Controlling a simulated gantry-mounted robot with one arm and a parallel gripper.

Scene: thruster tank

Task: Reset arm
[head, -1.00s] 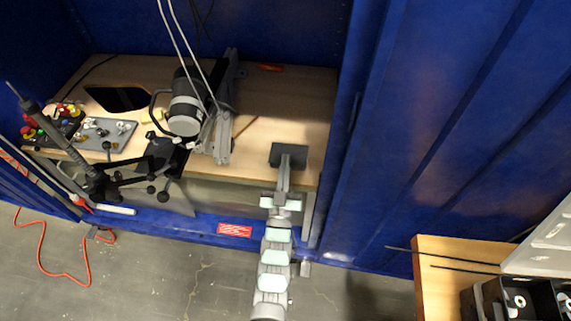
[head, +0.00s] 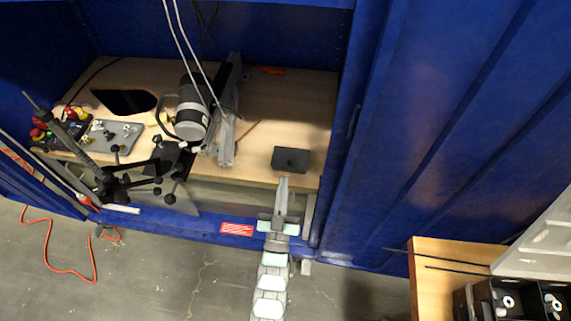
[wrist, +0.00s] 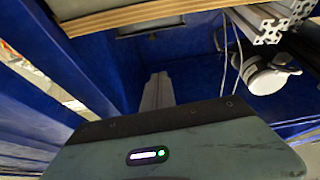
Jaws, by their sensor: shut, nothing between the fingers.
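My arm reaches up from the bottom of the head view. My gripper (head: 283,181) is shut and empty at its end, in front of the wooden workbench (head: 285,100). In the wrist view the narrow grey fingers (wrist: 158,76) lie together beyond the wrist housing. A dark grey block (head: 291,160) rests on the bench near its front edge, just beyond the fingertips and apart from them in the picture.
A motor-like cylinder (head: 192,110) on a metal frame stands mid-bench. A control box (head: 62,132), a grey plate (head: 112,135) and a black jointed stand (head: 110,185) are at left. Blue walls enclose the bench. A wooden table (head: 430,290) with black bins is at lower right.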

